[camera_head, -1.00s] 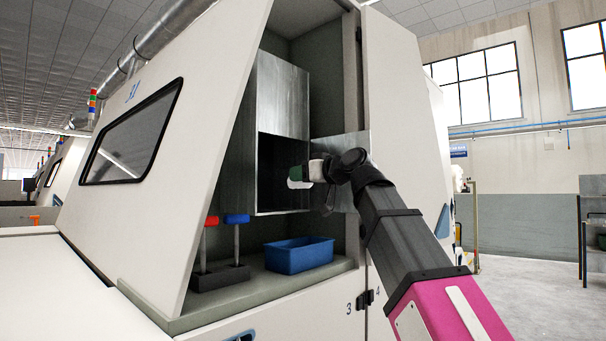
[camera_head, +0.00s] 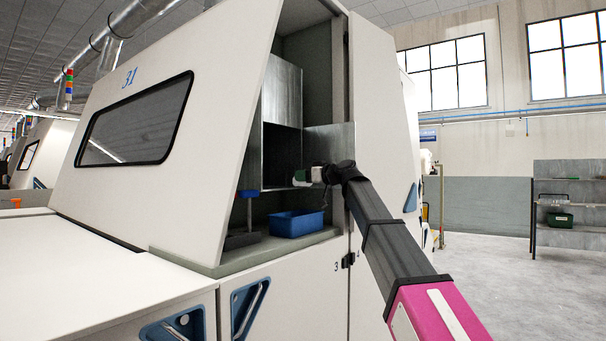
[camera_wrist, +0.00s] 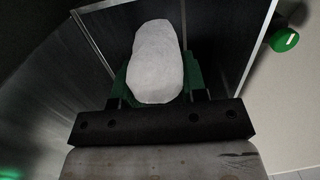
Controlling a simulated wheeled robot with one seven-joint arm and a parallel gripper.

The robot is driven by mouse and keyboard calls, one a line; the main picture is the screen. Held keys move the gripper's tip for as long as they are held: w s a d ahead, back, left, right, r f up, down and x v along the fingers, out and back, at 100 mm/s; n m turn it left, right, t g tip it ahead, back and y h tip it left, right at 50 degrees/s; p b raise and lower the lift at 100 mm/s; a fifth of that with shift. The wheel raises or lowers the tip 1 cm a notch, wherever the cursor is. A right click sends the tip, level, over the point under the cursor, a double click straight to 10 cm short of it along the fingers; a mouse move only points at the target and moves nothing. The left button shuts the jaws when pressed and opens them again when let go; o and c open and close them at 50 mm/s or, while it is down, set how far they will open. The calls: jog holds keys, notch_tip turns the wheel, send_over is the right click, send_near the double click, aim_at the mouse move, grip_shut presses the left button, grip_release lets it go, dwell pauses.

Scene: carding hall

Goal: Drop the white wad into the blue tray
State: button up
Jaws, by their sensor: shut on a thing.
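The white wad (camera_wrist: 157,60) is between the green fingers of my gripper (camera_wrist: 160,82) in the wrist view, and the gripper is shut on it. In the head view my gripper (camera_head: 302,177) is at the mouth of the open metal box, above the blue tray. The wad is barely visible there, and the arm hides part of the area. The blue tray (camera_head: 297,224) stands on the shelf inside the machine's open bay, below the gripper and apart from it. Its inside is mostly hidden in shadow.
The metal box (camera_head: 282,95) has an open metal flap (camera_head: 331,142) to its right. A blue-handled tool (camera_head: 249,207) stands upright in a dark block left of the tray. The machine's slanted white panel (camera_head: 215,120) borders the bay on the left.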

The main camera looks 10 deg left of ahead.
notch_tip(320, 180, down, 6)
jog(key=shift+r, duration=0.25)
jog(key=o, duration=1)
jog(key=shift+c, duration=0.2)
jog(key=v, duration=1)
jog(key=shift+s+d, duration=0.2)
jog(key=shift+d, duration=0.1)
jog(key=shift+r, duration=0.1)
